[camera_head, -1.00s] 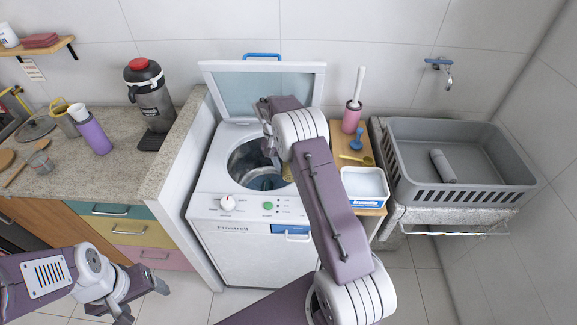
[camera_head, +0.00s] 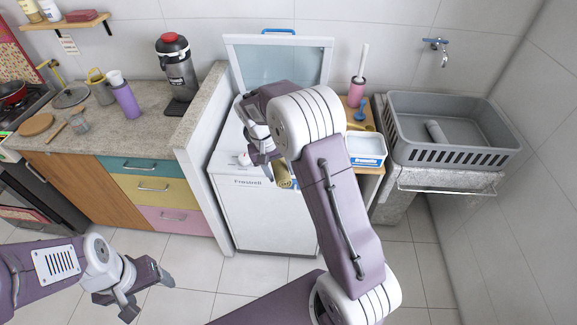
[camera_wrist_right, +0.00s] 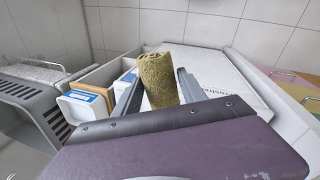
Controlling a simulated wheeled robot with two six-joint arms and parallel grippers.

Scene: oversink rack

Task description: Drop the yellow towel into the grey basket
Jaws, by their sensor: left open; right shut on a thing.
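The yellow towel (camera_head: 284,174) is a rolled, fuzzy piece in front of the washing machine's upper front in the head view. It also shows upright in the right wrist view (camera_wrist_right: 157,78). My right gripper (camera_head: 270,170) is shut on it, with a finger on either side in the wrist view; the arm hides part of it in the head view. The grey basket (camera_head: 412,154) stands on the sink counter at the right, apart from the towel. Its slatted side is at the left of the wrist view (camera_wrist_right: 28,100). My left gripper (camera_head: 143,284) is open and empty at lower left.
A white box (camera_head: 366,148) and a pink brush holder (camera_head: 357,92) stand between washer and basket. The floor ahead is clear.

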